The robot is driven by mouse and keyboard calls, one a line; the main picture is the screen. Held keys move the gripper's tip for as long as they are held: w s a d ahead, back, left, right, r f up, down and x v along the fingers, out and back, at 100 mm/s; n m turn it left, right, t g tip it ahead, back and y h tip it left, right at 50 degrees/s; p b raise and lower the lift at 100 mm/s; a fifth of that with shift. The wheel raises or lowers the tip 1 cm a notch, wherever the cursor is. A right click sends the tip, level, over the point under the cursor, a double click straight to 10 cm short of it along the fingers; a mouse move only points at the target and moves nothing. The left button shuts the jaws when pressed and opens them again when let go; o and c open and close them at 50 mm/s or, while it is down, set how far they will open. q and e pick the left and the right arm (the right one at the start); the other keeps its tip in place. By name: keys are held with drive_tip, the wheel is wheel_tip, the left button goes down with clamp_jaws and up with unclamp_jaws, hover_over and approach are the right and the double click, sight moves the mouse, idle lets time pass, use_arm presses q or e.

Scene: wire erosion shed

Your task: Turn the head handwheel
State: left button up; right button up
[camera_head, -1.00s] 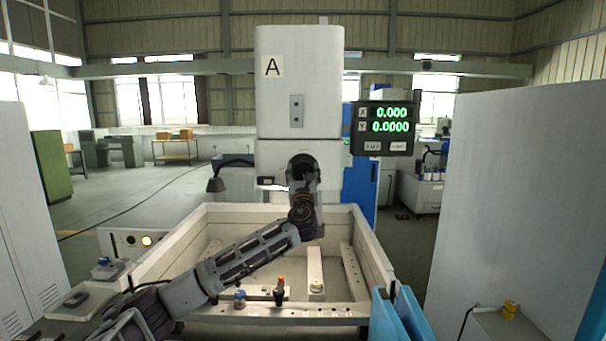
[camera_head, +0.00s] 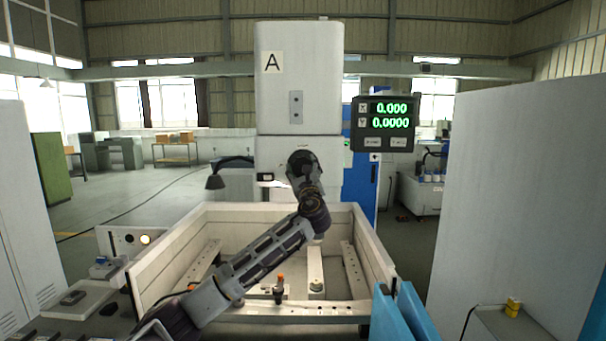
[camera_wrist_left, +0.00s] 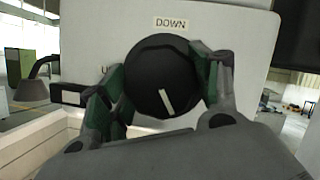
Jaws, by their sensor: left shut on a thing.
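The head handwheel (camera_wrist_left: 163,72) is a round black knob with a pale mark, on the front of the white machine head (camera_head: 299,85). In the left wrist view a "DOWN" label sits above it, and another label at its left is mostly covered. The pale mark points to the lower right. My left gripper (camera_wrist_left: 165,85) is shut around the handwheel, one finger on each side. In the head view my left wrist (camera_head: 306,178) hides the handwheel. My right gripper is not in view.
A white open tank (camera_head: 148,279) stands below the head, with clamps and bars inside. A lamp (camera_head: 216,181) is left of the head. A tall grey cabinet (camera_head: 520,190) stands at the right.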

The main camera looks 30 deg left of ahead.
use_arm(q)
drive_tip(key=n+g+y+b, duration=0.1)
drive_tip(key=n+g, duration=0.1)
drive_tip(key=n, duration=0.3)
drive_tip(key=shift+n, duration=0.3)
drive_tip(key=n+g+b, duration=0.1)
drive_tip(key=n+g, duration=0.1)
drive_tip(key=n, duration=0.2)
drive_tip(key=n+g, duration=0.1)
drive_tip(key=n, duration=0.3)
drive_tip(key=shift+g, duration=0.4)
drive_tip(key=n+g+h, duration=0.1)
drive_tip(key=n, duration=0.3)
drive_tip(key=shift+h+p, duration=0.35)
drive_tip(key=shift+h, duration=0.05)
drive_tip(key=shift+f, duration=0.1)
drive_tip(key=o, duration=1)
drive_tip(key=shift+d, duration=0.1)
